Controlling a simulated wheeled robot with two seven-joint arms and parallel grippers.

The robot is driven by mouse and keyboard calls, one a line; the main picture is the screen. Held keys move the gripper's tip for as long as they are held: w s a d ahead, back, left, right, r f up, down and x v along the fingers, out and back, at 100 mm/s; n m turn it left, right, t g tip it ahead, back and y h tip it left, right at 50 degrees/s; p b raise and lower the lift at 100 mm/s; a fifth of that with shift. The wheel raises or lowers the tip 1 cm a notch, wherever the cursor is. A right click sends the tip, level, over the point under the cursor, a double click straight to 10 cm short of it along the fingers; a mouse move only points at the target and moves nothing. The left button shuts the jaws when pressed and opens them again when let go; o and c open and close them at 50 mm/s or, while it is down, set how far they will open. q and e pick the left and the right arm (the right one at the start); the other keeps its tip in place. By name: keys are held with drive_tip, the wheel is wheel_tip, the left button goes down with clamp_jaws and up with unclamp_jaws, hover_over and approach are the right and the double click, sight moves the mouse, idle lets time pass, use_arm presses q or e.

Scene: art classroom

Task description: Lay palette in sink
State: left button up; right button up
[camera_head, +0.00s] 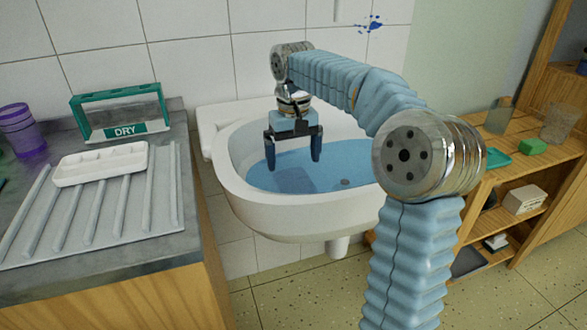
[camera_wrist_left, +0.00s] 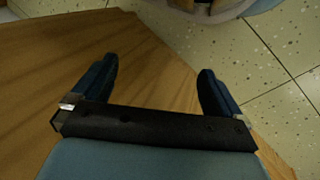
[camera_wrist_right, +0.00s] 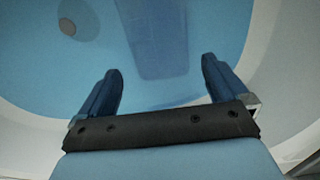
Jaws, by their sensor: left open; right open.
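A white palette with shallow wells (camera_head: 100,163) lies on the grey ribbed drainboard (camera_head: 150,215) left of the sink. The white sink (camera_head: 232,185) holds blue water (camera_head: 345,160). My right gripper (camera_head: 293,163) is open, pointing down inside the sink's rim. Nothing shows between its fingers in the right wrist view (camera_wrist_right: 160,65). A darker blue rectangular shape (camera_wrist_right: 155,40) shows in the water beyond its fingertips; I cannot tell if it is a sunken thing or a shadow. My left gripper (camera_wrist_left: 157,68) is open and empty in its wrist view, over a wooden surface, outside the head view.
A green rack marked DRY (camera_head: 122,130) stands behind the palette, with a purple cup (camera_head: 22,130) to its left. A wooden shelf (camera_head: 515,165) at the right holds a glass jar (camera_head: 558,122) and a green block (camera_head: 533,146). The floor below the sink is clear.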

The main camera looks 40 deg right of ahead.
wheel_tip(320, 180, up, 6)
drive_tip(key=p, duration=0.1)
drive_tip(key=shift+r, duration=0.1)
idle(0.5)
